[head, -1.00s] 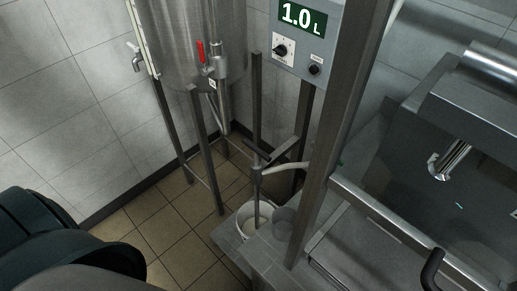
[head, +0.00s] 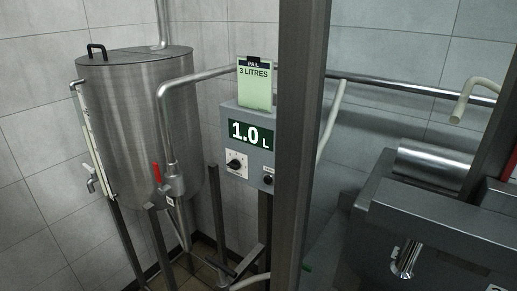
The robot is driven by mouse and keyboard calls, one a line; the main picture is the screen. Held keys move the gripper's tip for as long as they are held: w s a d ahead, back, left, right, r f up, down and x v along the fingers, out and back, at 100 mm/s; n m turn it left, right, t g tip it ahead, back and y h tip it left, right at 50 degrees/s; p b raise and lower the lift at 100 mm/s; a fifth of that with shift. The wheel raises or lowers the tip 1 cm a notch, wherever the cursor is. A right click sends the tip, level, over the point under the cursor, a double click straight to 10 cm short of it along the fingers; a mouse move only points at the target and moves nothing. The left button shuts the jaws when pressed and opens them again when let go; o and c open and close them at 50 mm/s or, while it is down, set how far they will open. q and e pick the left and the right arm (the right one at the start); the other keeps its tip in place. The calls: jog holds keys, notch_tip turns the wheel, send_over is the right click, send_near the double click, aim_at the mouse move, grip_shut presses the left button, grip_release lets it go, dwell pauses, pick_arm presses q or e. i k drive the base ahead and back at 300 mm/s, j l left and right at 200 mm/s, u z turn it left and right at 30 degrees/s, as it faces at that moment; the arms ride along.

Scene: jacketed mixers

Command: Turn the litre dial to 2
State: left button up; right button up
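The litre dial (head: 235,164) is a black knob on a white plate, on the front of a grey control box (head: 236,112). The dial's markings are too small to read. The green display (head: 251,134) above it reads 1.0 L. A smaller dark button (head: 268,179) sits to the right of the dial. A green card (head: 255,86) above the box reads "PAIL 3 LITRES". Neither of my grippers shows in the head view.
A dark upright post (head: 301,140) stands just right of the box. Steel machinery (head: 440,220) fills the lower right.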

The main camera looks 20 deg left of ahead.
aim_at(234, 164)
jog(key=k+j, duration=0.1)
jog(key=j, duration=0.85)
jog(key=k+j, duration=0.15)
jog(key=j, duration=0.35)
